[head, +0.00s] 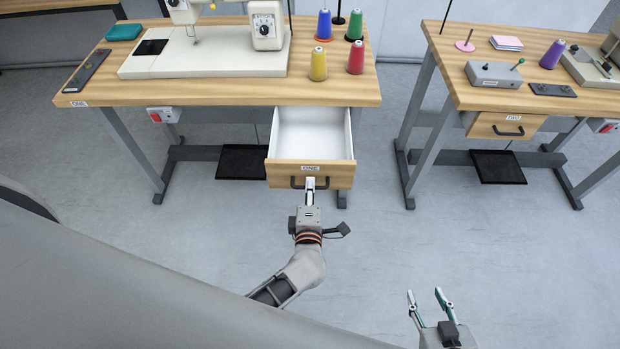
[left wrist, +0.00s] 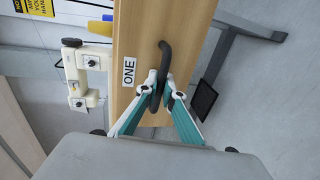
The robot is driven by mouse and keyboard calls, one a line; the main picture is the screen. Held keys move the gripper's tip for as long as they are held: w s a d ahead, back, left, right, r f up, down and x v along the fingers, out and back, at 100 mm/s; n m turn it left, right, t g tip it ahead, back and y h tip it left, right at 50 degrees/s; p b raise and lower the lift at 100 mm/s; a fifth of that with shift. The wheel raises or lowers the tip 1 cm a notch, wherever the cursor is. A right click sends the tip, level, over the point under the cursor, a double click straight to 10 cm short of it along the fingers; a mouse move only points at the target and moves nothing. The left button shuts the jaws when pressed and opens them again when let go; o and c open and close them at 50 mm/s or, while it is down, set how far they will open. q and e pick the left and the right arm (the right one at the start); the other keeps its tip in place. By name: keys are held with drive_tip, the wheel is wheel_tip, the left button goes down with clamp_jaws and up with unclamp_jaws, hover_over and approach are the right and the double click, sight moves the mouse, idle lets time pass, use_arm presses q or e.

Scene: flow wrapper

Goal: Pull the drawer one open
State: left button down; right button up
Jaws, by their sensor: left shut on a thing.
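Drawer one (head: 312,171) is a wooden-front drawer with a white inside, labelled ONE, under the left sewing table. It stands pulled out, its empty white interior showing. Its dark handle (head: 296,183) is on the front; the handle also shows in the left wrist view (left wrist: 166,52). My left gripper (head: 310,184) is shut on the handle, its fingers around the bar in the left wrist view (left wrist: 162,95). My right gripper (head: 428,294) is open and empty, low at the right, away from both tables.
The left table (head: 225,94) carries a sewing machine (head: 215,50), several thread spools, a teal box and a dark phone-like item. A second table (head: 480,97) at the right has closed drawer two (head: 505,126). Black pedals lie below. The floor before the drawer is clear.

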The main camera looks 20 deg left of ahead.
use_arm(q)
drive_tip(key=c, duration=2.5)
unclamp_jaws()
